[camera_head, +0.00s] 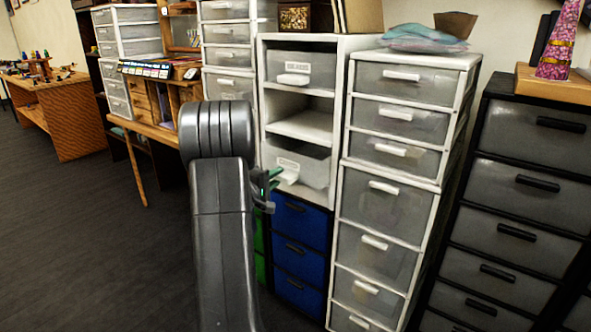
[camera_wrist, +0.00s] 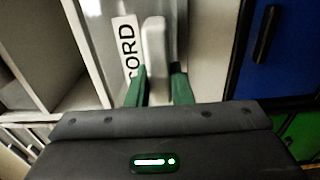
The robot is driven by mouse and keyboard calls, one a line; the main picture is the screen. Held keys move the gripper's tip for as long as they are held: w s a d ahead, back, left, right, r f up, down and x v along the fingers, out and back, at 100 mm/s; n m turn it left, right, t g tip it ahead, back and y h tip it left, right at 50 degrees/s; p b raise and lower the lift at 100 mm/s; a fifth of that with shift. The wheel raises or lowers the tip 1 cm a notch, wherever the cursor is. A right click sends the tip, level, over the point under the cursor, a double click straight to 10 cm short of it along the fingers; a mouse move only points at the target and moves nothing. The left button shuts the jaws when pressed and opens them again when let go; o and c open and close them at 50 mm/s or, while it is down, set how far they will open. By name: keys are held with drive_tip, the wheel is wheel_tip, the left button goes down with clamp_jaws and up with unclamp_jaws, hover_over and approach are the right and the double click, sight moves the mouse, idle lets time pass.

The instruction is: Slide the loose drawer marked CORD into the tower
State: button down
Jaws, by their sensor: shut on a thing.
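The CORD drawer (camera_head: 312,168) is a translucent grey box in the lowest opening of the white tower (camera_head: 345,42). It looks at least partly inside; how deep it sits is hard to tell. My gripper (camera_head: 268,186) is at its front, partly behind my arm. In the wrist view, the green fingers of my gripper (camera_wrist: 160,85) are shut on the drawer's white handle (camera_wrist: 154,50). The CORD label (camera_wrist: 127,50) is beside the handle. In the tower, the top opening holds a drawer marked BEADS (camera_head: 300,70), and the middle opening is empty.
Blue drawers (camera_head: 300,225) stand under the tower. A white drawer unit (camera_head: 385,200) stands close on its right, with a black unit (camera_head: 520,190) beyond. A wooden desk (camera_head: 150,125) is at the left. The dark floor (camera_head: 80,220) at the left is clear.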

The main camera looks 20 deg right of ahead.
sight(286, 171)
drive_tip(key=shift+b+x, duration=1.15)
drive_tip(key=shift+x, duration=1.4)
drive_tip(key=c, duration=1.2)
unclamp_jaws()
drive_tip(key=shift+s+a+f+b, duration=0.1)
drive_tip(key=shift+s+a+b, duration=0.3)
drive_tip(key=shift+a, duration=0.15)
drive_tip(key=b+v, duration=0.3)
drive_tip(key=v, duration=0.4)
drive_tip(key=shift+s+a, duration=0.2)
drive_tip(key=shift+a, duration=0.1)
drive_tip(key=shift+d, duration=0.1)
